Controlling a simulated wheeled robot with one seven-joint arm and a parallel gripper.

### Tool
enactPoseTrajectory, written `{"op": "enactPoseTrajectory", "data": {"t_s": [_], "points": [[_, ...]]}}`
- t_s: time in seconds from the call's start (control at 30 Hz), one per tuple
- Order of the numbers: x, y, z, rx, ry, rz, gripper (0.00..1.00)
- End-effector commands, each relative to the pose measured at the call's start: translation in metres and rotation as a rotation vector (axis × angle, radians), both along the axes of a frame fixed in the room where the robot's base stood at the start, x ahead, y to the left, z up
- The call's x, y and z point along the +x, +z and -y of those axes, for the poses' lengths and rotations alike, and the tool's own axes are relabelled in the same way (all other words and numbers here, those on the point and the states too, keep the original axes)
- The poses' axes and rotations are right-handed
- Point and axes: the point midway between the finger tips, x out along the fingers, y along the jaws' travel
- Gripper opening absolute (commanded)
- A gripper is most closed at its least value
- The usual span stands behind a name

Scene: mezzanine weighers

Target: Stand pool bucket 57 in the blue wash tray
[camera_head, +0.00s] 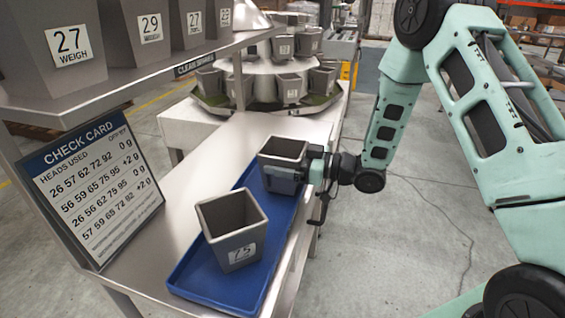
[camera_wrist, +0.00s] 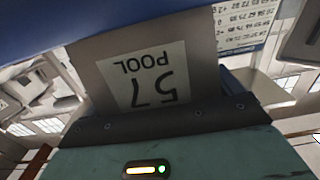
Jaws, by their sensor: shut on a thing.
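Pool bucket 57 (camera_head: 282,148), a grey tapered bucket, is upright with its open top up over the far end of the blue wash tray (camera_head: 279,222). My gripper (camera_head: 287,174) is shut on it from the right side. In the wrist view the bucket's label (camera_wrist: 150,75) reads "57 POOL" upside down. The gripper hides the lower part of the bucket in the head view, so I cannot tell whether its base touches the tray. A second grey bucket (camera_head: 233,228), its label apparently 75, stands upright in the near half of the tray.
A shelf (camera_head: 160,72) with several grey buckets, one marked 27 weigh (camera_head: 60,45), overhangs the bench at the left. A check card (camera_head: 92,195) leans below it. The weigher (camera_head: 280,85) with more buckets stands behind. Bare bench (camera_head: 190,185) lies left of the tray.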

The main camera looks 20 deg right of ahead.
Motion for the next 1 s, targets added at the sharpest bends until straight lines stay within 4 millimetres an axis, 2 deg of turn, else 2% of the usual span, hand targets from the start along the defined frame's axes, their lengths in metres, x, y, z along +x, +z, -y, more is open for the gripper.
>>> {"op": "enactPoseTrajectory", "data": {"t_s": [0.1,0.47,0.5,0.83,1.0], "points": [[0.0,-0.009,0.0,0.0,0.0,0.003,0.54],[0.0,-0.013,0.0,0.001,0.0,0.004,0.54],[0.0,-0.013,0.0,0.0,-0.001,0.002,1.0],[-0.001,-0.01,0.002,-0.001,-0.001,0.002,1.0],[-0.015,-0.012,0.023,-0.001,-0.006,-0.001,1.0]]}}
